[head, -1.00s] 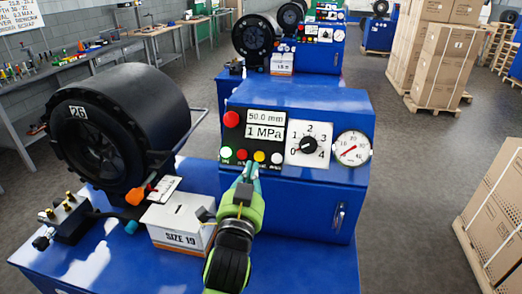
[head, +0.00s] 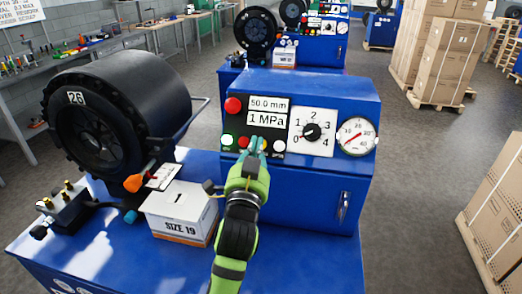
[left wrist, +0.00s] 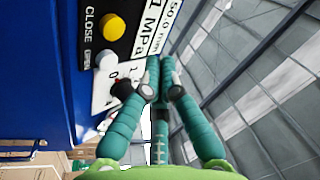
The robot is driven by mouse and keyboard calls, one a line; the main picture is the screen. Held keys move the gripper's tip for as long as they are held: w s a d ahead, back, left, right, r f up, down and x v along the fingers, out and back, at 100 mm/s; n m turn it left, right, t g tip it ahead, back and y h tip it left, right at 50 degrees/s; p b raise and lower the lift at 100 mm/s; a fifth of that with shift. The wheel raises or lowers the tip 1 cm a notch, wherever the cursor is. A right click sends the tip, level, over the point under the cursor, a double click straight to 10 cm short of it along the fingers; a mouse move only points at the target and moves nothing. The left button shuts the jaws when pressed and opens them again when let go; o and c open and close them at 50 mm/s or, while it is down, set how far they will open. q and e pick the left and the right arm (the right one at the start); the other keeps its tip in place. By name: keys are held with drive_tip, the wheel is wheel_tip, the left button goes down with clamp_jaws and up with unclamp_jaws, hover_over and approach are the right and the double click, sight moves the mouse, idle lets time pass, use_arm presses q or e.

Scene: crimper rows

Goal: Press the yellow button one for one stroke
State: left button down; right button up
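The control panel (head: 273,108) on the front of the blue crimper carries a row of small buttons below the display. My left gripper (head: 257,145) is in front of that row, and its teal fingers hide the yellow button in the head view. In the left wrist view the yellow button (left wrist: 113,26) shows beside the CLOSE label, with a white button (left wrist: 107,60) by OPEN. There the left gripper (left wrist: 160,66) has its fingertips together, empty, to the right of the yellow button. Contact with the panel cannot be told. My right gripper is out of view.
A large red button (head: 233,105), a knob (head: 311,131) and a gauge (head: 356,137) surround the button row. The display reads 50.0 mm and 1 MPa. The black crimping head (head: 150,95) and the SIZE 19 box (head: 180,212) stand left of my arm.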

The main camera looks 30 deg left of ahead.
use_arm(q)
drive_tip(key=shift+w+a+f+b, duration=0.15)
drive_tip(key=shift+w+f+b, duration=0.15)
drive_tip(key=shift+w, duration=0.25)
drive_tip(key=shift+w+a+f+b, duration=0.2)
drive_tip(key=shift+w+f, duration=0.25)
drive_tip(key=shift+w, duration=0.15)
drive_tip(key=shift+w+a+f+b, duration=0.2)
drive_tip(key=shift+w+f, duration=0.15)
drive_tip(key=shift+w, duration=0.2)
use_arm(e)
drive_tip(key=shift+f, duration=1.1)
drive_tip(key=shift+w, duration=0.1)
use_arm(q)
drive_tip(key=shift+w+f, duration=0.25)
drive_tip(key=shift+w, duration=0.1)
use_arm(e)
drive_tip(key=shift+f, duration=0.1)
